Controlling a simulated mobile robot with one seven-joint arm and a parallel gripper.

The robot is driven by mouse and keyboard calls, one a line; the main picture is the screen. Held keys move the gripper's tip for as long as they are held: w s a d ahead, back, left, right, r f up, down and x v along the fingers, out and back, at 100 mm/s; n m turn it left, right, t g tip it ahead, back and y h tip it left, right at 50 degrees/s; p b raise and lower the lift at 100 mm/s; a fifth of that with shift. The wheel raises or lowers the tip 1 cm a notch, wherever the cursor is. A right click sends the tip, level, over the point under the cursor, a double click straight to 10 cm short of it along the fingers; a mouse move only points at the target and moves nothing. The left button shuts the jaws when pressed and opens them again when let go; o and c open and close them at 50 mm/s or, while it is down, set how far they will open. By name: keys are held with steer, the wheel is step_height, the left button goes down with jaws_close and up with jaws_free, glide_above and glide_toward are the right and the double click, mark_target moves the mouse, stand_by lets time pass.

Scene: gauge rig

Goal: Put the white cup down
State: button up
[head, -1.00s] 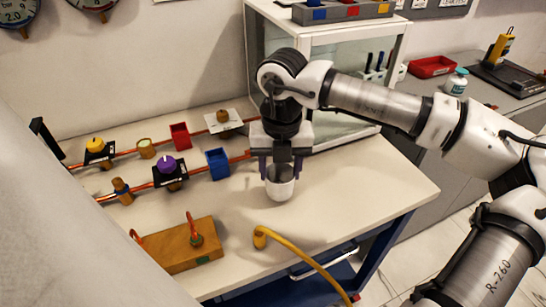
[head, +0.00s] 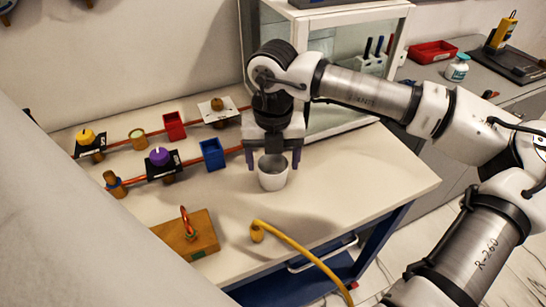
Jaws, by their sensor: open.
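The white cup (head: 273,180) stands upright on the pale bench top (head: 350,185), right of the blue open box. Its inside looks grey and empty from above. My gripper (head: 273,165) is directly above and behind the cup, pointing down. Its two purple-grey fingers are spread, one to each side of the cup's rim, with a visible gap on both sides. The exact depth of the fingertips relative to the rim is hard to tell.
Left of the cup are a blue box (head: 212,154), a red box (head: 174,126), a purple knob (head: 159,156) and copper pipes. A wooden block (head: 187,235) and a yellow hose (head: 300,252) lie in front. A glass cabinet (head: 335,85) stands behind.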

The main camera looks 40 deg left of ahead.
step_height(320, 180, up, 12)
steer(key=shift+f, duration=0.1)
steer(key=shift+r, duration=0.25)
steer(key=shift+s, duration=0.1)
stand_by(0.4)
